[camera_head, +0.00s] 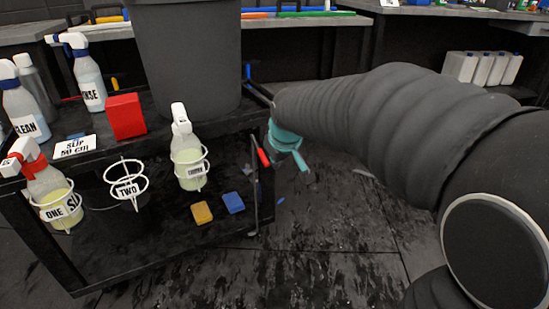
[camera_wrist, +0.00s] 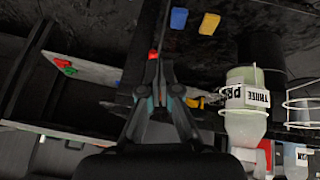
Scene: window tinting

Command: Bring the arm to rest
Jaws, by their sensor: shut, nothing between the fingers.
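My arm, in a ribbed dark sleeve, reaches across the right half of the head view. My gripper (camera_head: 287,150) is at its end, teal, beside the right end of the black cart (camera_head: 110,228). In the wrist view my gripper (camera_wrist: 153,62) has its fingertips together, with nothing seen held between them. A small red piece (camera_head: 263,158) shows close to the fingers in the head view; it also appears at the fingertips in the wrist view (camera_wrist: 153,54). Whether it touches them I cannot tell.
Ring holders on the cart hold spray bottle one (camera_head: 50,190) and spray bottle three (camera_head: 187,155); ring two (camera_head: 126,187) is empty. A yellow block (camera_head: 202,213) and a blue block (camera_head: 233,203) lie below. A grey bin (camera_head: 190,60) stands behind. Wet floor (camera_head: 345,255) is open.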

